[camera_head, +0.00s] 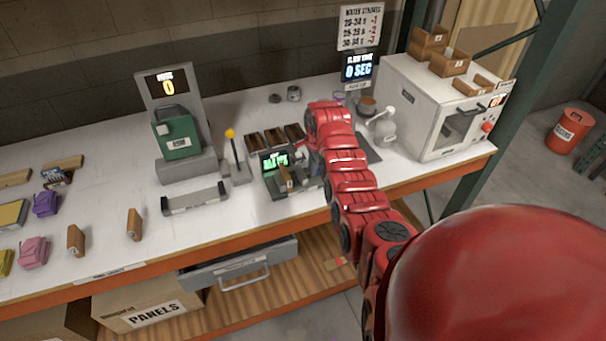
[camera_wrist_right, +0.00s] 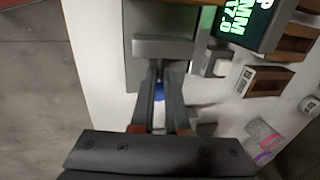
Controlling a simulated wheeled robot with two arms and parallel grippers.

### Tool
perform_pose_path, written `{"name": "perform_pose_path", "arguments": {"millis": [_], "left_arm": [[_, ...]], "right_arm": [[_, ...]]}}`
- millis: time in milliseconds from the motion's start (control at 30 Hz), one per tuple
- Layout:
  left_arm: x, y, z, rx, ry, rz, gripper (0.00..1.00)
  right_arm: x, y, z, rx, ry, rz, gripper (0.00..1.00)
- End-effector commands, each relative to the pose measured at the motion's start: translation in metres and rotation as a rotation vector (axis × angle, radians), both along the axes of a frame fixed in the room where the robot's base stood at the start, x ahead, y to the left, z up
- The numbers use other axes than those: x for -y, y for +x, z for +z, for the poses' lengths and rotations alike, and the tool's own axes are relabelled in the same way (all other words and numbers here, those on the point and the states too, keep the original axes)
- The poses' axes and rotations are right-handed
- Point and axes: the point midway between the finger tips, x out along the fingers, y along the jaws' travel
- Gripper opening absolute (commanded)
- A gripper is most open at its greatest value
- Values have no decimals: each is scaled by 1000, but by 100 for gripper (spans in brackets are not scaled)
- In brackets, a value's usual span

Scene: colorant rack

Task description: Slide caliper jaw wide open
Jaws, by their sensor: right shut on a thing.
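The caliper station (camera_head: 287,187) is a dark grey device with a green-lit display (camera_head: 276,160), standing near the front edge of the workbench. The display (camera_wrist_right: 240,18) also shows in the right wrist view, with rotated digits and "MM". My right gripper (camera_wrist_right: 160,72) is shut, its fingertips at a grey block that looks like the caliper's sliding jaw (camera_wrist_right: 165,47). A small blue piece (camera_wrist_right: 159,91) shows between the fingers. How far apart the jaws stand is hard to tell. In the head view my red right arm hides part of the station. My left gripper is not in view.
Wooden bins (camera_head: 274,138) stand just behind the caliper. A white oven (camera_head: 425,105) and a grey rounded device (camera_head: 385,127) are to the right.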

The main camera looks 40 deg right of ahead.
Motion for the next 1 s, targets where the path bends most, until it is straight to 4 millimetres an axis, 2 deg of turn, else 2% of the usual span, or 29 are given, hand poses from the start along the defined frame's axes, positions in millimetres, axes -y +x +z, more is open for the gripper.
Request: {"name": "perform_pose_path", "arguments": {"millis": [33, 267, 300, 467, 833, 1000], "left_arm": [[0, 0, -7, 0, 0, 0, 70], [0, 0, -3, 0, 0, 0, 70], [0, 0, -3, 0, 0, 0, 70], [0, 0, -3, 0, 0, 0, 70], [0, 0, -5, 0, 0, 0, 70], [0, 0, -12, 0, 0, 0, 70]], "right_arm": [[6, 0, -1, 5, -3, -1, 0], [8, -1, 2, 5, -4, -3, 0], [8, -1, 2, 5, -5, -3, 15], [7, -1, 2, 4, -4, -2, 44], [5, -1, 2, 4, -2, 0, 44], [5, -2, 16, 9, -3, 0, 44]]}}
